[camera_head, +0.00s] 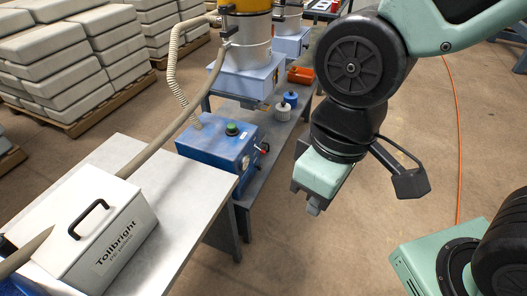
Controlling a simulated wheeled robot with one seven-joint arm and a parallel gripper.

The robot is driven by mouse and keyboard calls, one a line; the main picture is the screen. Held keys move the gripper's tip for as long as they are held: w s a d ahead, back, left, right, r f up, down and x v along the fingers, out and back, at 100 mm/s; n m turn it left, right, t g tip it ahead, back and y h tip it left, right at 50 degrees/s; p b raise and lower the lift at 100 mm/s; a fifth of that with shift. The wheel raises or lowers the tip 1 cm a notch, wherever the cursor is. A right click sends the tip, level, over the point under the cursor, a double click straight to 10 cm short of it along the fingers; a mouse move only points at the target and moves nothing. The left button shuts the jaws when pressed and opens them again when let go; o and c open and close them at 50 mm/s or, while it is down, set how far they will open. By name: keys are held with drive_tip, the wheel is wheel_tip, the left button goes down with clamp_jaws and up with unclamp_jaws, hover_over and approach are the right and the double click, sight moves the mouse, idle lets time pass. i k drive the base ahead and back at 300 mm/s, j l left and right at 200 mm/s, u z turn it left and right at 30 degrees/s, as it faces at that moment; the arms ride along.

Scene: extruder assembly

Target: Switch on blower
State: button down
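A blue machine box (208,143) stands at the far end of the white table. It has a green round button (232,129) on its top and a small red-tipped lever (263,151) on its right side. Which unit is the blower is not marked in view. My gripper (313,208) hangs in the air to the right of the blue box, apart from it and pointing down. Its fingers are small and seen from an angle, so I cannot tell whether they are open or shut. I see nothing held in it.
A white Tollbright box (113,225) with a black handle stands on the white table (158,160). A beige hose (172,85) runs by a yellow-topped metal cylinder (248,40). Stacked sacks (45,60) fill the back left. Floor at right has an orange cable (457,120).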

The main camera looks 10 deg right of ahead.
sight(262, 153)
drive_tip(key=i+l+u, duration=0.1)
drive_tip(key=i+l, duration=0.15)
drive_tip(key=i+l+u, duration=0.1)
drive_tip(key=i+l, duration=0.2)
drive_tip(key=i+l+u, duration=0.1)
drive_tip(key=l, duration=0.35)
drive_tip(key=i+l+u, duration=0.1)
drive_tip(key=i+l, duration=0.25)
drive_tip(key=i+l+u, duration=0.1)
drive_tip(key=i+l, duration=0.15)
drive_tip(key=l, duration=0.15)
drive_tip(key=i+l+u, duration=0.1)
drive_tip(key=l, duration=0.3)
drive_tip(key=i+j, duration=0.05)
drive_tip(key=i, duration=0.05)
